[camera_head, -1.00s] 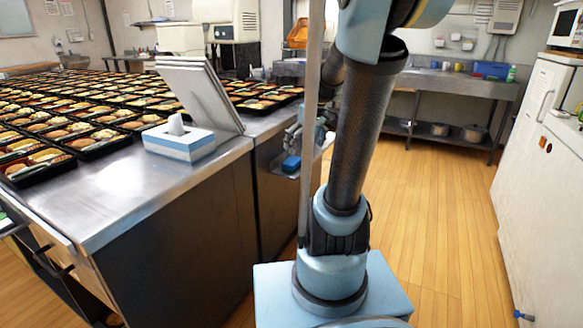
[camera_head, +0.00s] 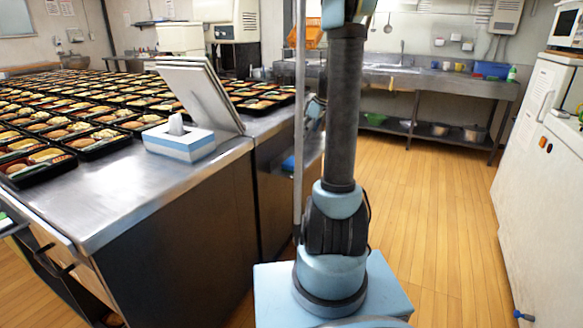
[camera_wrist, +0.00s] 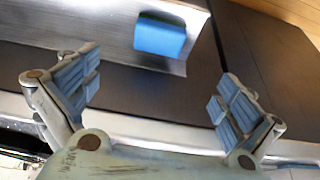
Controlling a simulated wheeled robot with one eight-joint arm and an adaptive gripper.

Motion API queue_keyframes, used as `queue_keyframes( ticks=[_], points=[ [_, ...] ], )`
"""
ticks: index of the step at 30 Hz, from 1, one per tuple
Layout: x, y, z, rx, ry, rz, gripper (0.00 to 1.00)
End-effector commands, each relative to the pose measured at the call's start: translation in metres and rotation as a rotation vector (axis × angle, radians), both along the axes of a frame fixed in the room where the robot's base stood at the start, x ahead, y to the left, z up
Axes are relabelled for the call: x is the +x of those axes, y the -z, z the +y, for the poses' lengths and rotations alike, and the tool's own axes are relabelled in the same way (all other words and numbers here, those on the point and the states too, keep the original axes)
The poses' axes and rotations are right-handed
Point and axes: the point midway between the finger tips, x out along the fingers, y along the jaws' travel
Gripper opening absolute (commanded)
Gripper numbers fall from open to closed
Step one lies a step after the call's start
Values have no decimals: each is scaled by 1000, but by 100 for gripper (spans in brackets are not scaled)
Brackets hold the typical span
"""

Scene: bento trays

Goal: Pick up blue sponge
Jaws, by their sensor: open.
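The blue sponge (camera_wrist: 160,38) lies on a light metal surface at the top middle of the wrist view, with a dark green side at its upper edge. In the head view the gripper is mostly hidden behind my arm.
The steel counter (camera_head: 105,205) at left carries many bento trays (camera_head: 95,142), a tissue box (camera_head: 179,142) and a leaning grey panel (camera_head: 205,97). A sink bench (camera_head: 430,85) stands at the back. A white fridge (camera_head: 545,190) is at right. The wooden floor between is clear.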

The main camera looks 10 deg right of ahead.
Motion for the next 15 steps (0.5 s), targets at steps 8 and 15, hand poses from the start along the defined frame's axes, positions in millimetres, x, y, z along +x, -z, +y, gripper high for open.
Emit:
queue_keyframes(
  ticks=[8,15],
  points=[
    [11,44,15,0,0,0,100],
    [19,79,27,0,0,0,100]
  ],
)
